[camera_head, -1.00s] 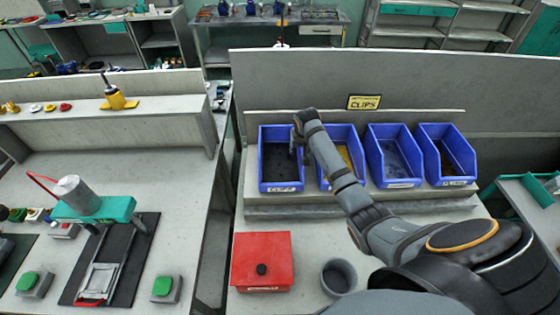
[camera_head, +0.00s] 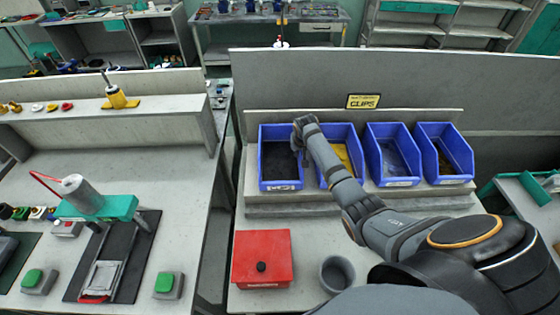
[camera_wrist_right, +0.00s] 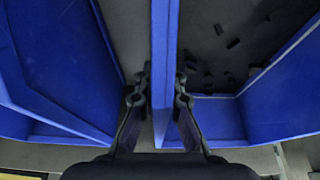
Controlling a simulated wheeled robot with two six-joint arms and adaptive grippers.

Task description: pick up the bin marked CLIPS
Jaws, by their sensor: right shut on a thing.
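The leftmost blue bin (camera_head: 281,185) stands on the raised shelf with dark contents and a small white front label, too blurred to read surely. A yellow sign (camera_head: 364,101) reading CLIPS hangs on the panel behind the bins. My right gripper (camera_head: 298,146) reaches down at this bin's right wall. In the right wrist view my gripper (camera_wrist_right: 161,100) has one finger on each side of an upright blue wall (camera_wrist_right: 164,60) and is shut on it. Dark small pieces (camera_wrist_right: 220,45) lie in the bin beside that wall. My left gripper is not in view.
Three more blue bins stand to the right, one (camera_head: 343,150) close beside my gripper, then others (camera_head: 392,160) (camera_head: 446,160). A red box (camera_head: 262,258) and a grey cup (camera_head: 338,274) stand on the bench in front. A test fixture (camera_head: 95,207) occupies the left bench.

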